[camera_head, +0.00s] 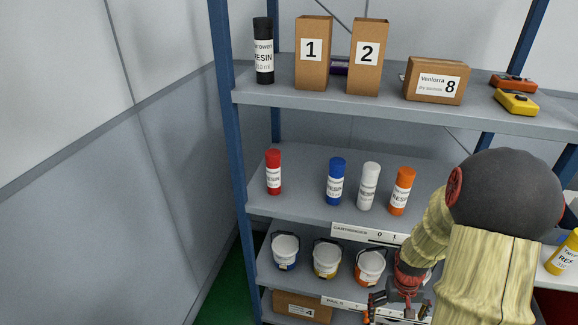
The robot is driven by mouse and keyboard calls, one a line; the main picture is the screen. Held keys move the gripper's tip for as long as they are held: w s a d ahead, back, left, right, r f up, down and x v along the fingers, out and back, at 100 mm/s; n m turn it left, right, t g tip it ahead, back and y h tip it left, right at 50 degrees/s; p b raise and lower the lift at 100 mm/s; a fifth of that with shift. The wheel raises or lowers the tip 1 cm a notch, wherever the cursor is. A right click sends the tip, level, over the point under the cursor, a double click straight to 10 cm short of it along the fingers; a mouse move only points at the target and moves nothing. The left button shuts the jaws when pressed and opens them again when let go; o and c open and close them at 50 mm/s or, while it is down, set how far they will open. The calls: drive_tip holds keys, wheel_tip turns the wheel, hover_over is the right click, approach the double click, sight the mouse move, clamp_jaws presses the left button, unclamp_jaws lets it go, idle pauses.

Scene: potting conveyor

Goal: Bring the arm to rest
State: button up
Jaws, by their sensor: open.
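My gripper (399,305) is at the bottom of the view, in front of the lower shelves, with its fingers apart. I see nothing held between the fingers, though their tips are near the picture's lower edge. My arm, in a pale yellow cover with a dark rounded joint, fills the lower right and hides part of the shelves behind it.
A blue-post shelf rack (334,108) stands ahead. Its top shelf holds numbered boxes (312,60) and a black resin cartridge (263,50). Red (274,172), blue, white and orange cartridges stand below, then pails (285,251). A yellow cartridge (563,254) is at right. The left is clear.

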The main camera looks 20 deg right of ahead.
drive_tip(key=a+r+n+t, duration=0.1)
drive_tip(key=a+r+t, duration=0.1)
drive_tip(key=a+r, duration=0.6)
drive_tip(key=s+a+r+n+t+p, duration=0.1)
drive_tip(key=a+r+n+t, duration=0.1)
drive_tip(key=a+r, duration=0.7)
drive_tip(key=s+a+r+n+t+p, duration=0.1)
drive_tip(key=a+r, duration=0.7)
drive_tip(key=r, duration=1)
drive_tip(key=shift+s+a+n+t+y, duration=0.3)
drive_tip(key=shift+n+t, duration=0.2)
drive_tip(key=shift+t, duration=0.2)
